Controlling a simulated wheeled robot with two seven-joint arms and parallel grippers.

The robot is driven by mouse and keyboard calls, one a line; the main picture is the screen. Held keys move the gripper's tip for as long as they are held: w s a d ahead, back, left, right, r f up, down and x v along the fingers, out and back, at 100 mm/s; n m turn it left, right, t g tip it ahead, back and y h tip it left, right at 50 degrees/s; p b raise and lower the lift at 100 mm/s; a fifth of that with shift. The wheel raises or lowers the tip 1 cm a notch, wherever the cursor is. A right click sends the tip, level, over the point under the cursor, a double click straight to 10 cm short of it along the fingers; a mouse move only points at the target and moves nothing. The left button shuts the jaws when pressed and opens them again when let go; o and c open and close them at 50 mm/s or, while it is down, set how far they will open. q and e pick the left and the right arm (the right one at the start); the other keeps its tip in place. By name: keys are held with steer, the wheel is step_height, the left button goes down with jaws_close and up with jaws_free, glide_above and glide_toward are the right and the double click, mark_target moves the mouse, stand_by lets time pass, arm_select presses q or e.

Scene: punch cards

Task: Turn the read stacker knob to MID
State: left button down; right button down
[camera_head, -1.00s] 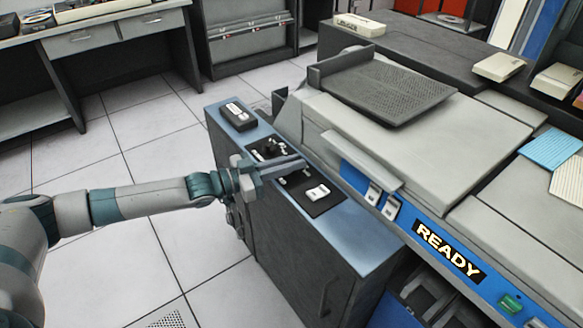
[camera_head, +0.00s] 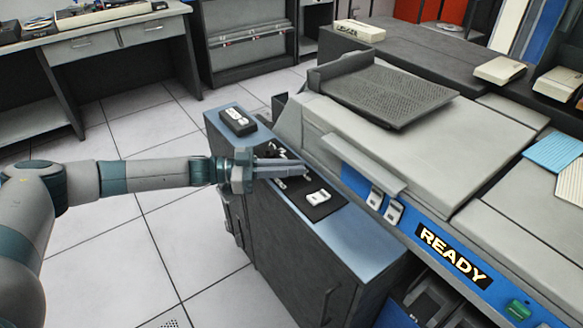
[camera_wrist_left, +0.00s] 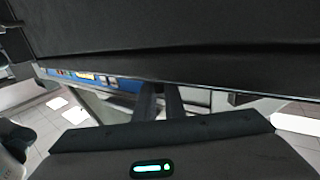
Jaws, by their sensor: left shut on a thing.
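The black control panel (camera_head: 326,209) lies on the blue-grey top of a dark cabinet beside the card machine. The read stacker knob is mostly hidden by my left gripper; a dark part of it (camera_head: 272,149) seems to show just behind the fingers. My left gripper (camera_head: 298,165) reaches in from the left, low over the panel, with its fingers closed on the knob. In the left wrist view the two dark fingers (camera_wrist_left: 160,103) are close together, and what lies between them is too dark to make out. The knob's pointer and labels cannot be read. My right gripper is not in view.
A white switch (camera_head: 318,197) sits on the panel's near part. A small black box (camera_head: 237,121) lies at the cabinet's far end. The card machine (camera_head: 420,150) with its READY sign (camera_head: 451,255) rises close on the right. Floor to the left is clear.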

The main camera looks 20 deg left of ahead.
arm_select(q)
steer(key=m+g, duration=0.1)
steer(key=g, duration=0.1)
steer(key=shift+w+m+g+h, duration=0.1)
steer(key=shift+m+g+h, duration=0.2)
steer(key=shift+m+g, duration=0.4)
steer(key=shift+g, duration=0.1)
steer(key=c, duration=1.8)
jaws_free()
steer(key=shift+c, duration=0.2)
steer(key=shift+a, duration=0.2)
